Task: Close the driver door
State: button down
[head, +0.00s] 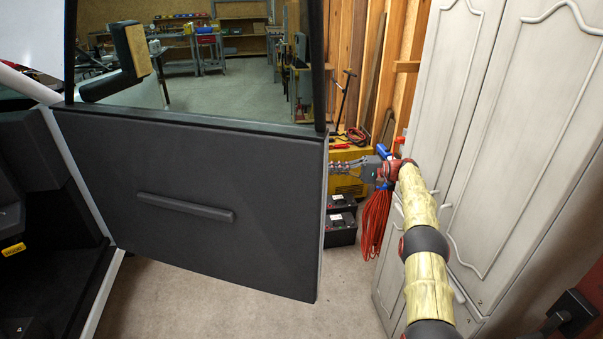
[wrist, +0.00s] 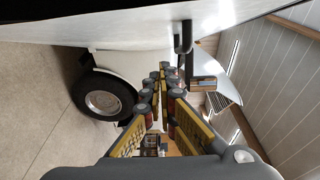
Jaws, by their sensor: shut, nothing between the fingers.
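The driver door (head: 190,195) stands open in the head view, its dark inner panel and pull handle facing me, with the window and mirror above. The cab opening is at the left. My gripper (head: 338,167) is at the door's free edge on the right, partly hidden behind it. In the wrist view my gripper (wrist: 162,85) has its fingers together and empty. The door's outer face (wrist: 110,16) runs along the top of that view, close to the fingers. I cannot tell whether they touch it.
A pale cabinet (head: 500,130) stands close on the right beside my arm. Black batteries (head: 341,226) and a yellow box (head: 350,170) sit behind the door edge. A red cable (head: 375,225) hangs by the cabinet. The floor (head: 200,305) below the door is clear.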

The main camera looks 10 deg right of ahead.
jog(key=s+a+b, duration=0.2)
jog(key=a+b, duration=0.1)
jog(key=a, duration=0.7)
jog(key=shift+a, duration=0.25)
dwell(0.4)
